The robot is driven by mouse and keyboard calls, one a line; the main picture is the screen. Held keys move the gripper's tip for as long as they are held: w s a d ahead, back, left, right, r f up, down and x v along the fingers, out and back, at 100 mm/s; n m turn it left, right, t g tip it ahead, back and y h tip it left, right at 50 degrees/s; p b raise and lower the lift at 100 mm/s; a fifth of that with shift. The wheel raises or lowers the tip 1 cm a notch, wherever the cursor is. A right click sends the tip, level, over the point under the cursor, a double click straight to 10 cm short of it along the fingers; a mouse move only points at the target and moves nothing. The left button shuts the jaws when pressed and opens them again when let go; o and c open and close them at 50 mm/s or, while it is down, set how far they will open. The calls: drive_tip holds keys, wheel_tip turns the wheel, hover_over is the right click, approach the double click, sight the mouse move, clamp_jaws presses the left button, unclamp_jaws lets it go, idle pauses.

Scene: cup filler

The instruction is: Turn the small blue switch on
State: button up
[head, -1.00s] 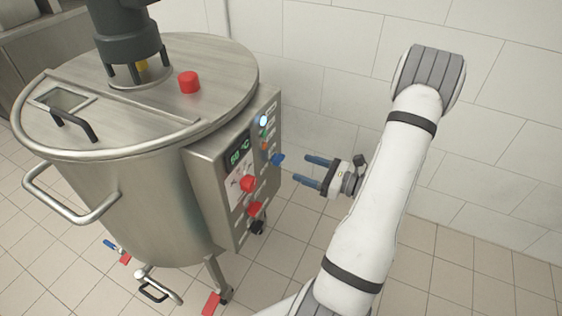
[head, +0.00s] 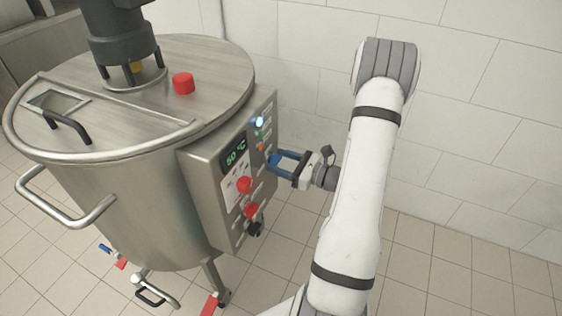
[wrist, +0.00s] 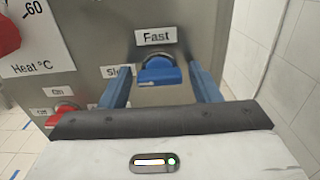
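The small blue switch (wrist: 160,71) is a blue knob on the panel's right side face. In the wrist view, a "Fast" label is above it and a partly covered "Slow" label is to its left. My gripper (wrist: 158,68) is open, with one blue finger on each side of the knob. Gaps show between fingers and knob. In the head view, my gripper (head: 273,162) reaches the panel from the right, and its fingertips are at the knob, which is hard to tell from the blue fingers.
The steel control box (head: 205,185) is fixed to a large steel vessel (head: 140,200). Red knobs (head: 244,185) and a black knob (head: 254,229) are near my gripper. The tiled wall is on the right.

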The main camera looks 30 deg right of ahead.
drive_tip(key=c, duration=0.7)
drive_tip(key=shift+c, duration=0.2)
drive_tip(key=shift+r+m+p, duration=0.1)
drive_tip(key=shift+m+p, duration=0.2)
drive_tip(key=shift+p, duration=0.15)
drive_tip(key=shift+r+m+p, duration=0.15)
drive_tip(key=shift+m+p, duration=0.75)
drive_tip(key=shift+p, duration=0.2)
drive_tip(key=m+p, duration=0.3)
drive_tip(key=shift+d+m, duration=0.1)
drive_tip(key=shift+m, duration=0.2)
drive_tip(key=m+p, duration=0.5)
drive_tip(key=m, duration=0.1)
drive_tip(key=m+p, duration=0.1)
drive_tip(key=m, duration=0.1)
drive_tip(key=m+p, duration=0.1)
drive_tip(key=m, duration=0.1)
drive_tip(key=m+p, duration=0.1)
drive_tip(key=shift+w+f+m, duration=0.1)
drive_tip(key=shift+f+m, duration=0.2)
drive_tip(key=shift+m, duration=0.1)
drive_tip(key=shift+d, duration=0.1)
